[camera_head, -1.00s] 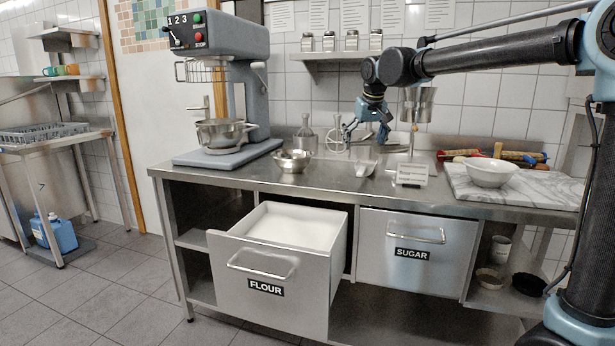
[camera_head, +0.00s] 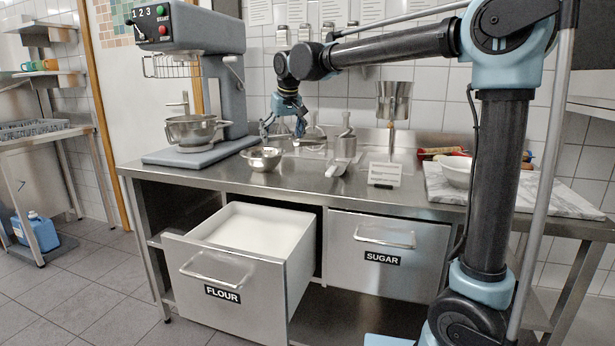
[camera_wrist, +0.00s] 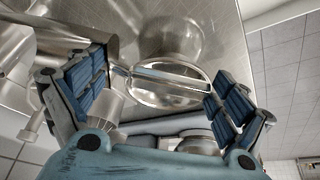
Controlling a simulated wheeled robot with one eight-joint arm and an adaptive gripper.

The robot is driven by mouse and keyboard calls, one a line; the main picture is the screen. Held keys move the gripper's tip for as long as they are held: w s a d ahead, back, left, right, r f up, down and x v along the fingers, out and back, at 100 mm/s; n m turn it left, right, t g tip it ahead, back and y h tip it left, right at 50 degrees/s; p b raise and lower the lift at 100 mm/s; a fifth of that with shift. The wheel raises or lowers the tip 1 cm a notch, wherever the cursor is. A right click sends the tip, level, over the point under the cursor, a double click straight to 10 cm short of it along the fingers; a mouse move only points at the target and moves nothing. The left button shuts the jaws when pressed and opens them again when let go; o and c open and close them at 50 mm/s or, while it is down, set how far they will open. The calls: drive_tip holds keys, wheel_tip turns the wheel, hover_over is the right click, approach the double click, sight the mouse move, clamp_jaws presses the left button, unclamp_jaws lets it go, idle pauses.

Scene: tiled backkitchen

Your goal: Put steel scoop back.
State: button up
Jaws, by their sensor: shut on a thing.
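My gripper (camera_head: 283,130) hangs over the back of the steel counter, just right of and above the small steel bowl (camera_head: 262,158). In the wrist view its padded fingers stand apart with a shiny steel scoop (camera_wrist: 172,88) between them. The scoop's rounded, open body faces the camera; the left finger side and glare partly hide its handle end. In the head view the held scoop is small and hard to make out beside the fingers. A pale, scoop-shaped piece (camera_head: 338,168) lies on the counter to the right. The flour drawer (camera_head: 225,285) is pulled open and holds white flour.
The mixer (camera_head: 200,80) stands left of the bowl. The sugar drawer (camera_head: 385,255) is shut. A marble board (camera_head: 560,197) with a white bowl lies at the right.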

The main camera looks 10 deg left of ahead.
drive_tip(key=shift+s+a, duration=0.15)
drive_tip(key=shift+f, duration=0.3)
drive_tip(key=shift+s+a+f, duration=0.1)
drive_tip(key=shift+f, duration=4.6)
drive_tip(key=shift+f, duration=0.1)
drive_tip(key=o, duration=1.4)
drive_tip(key=v, duration=1.2)
